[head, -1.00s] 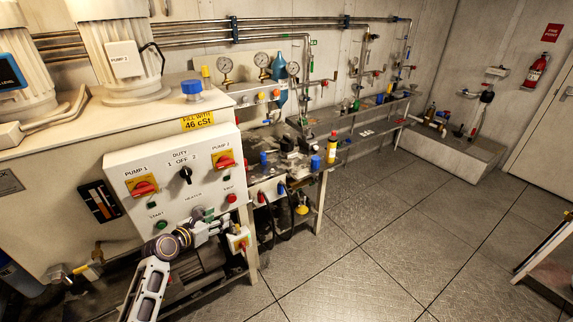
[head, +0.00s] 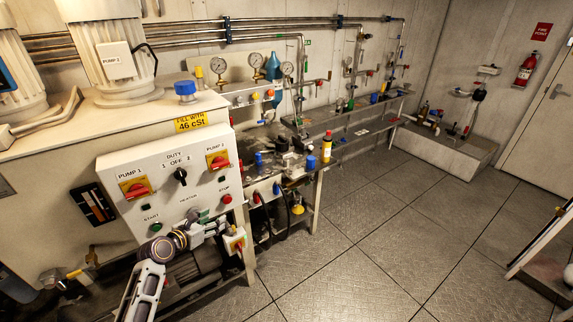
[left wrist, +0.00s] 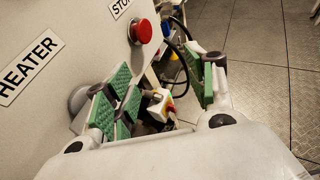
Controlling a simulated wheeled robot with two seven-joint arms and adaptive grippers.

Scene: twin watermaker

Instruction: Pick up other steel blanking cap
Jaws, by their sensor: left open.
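I cannot make out a steel blanking cap in either view; things on the far workbench (head: 352,112) are too small to tell apart. My left gripper (head: 214,224) is in front of the lower right part of the white pump control box (head: 160,190), below the red stop button. In the left wrist view the left gripper (left wrist: 166,92) has its green-padded fingers spread, with nothing held between them. A white box with a red and yellow switch (left wrist: 158,104) shows beyond the gap. My right gripper is not in view.
A near bench (head: 292,172) with a yellow bottle (head: 327,148) and blue-capped items stands right of the control box. Gauges and pipes line the wall. The tiled floor (head: 390,230) is open to the right. A table edge (head: 540,245) juts in at far right.

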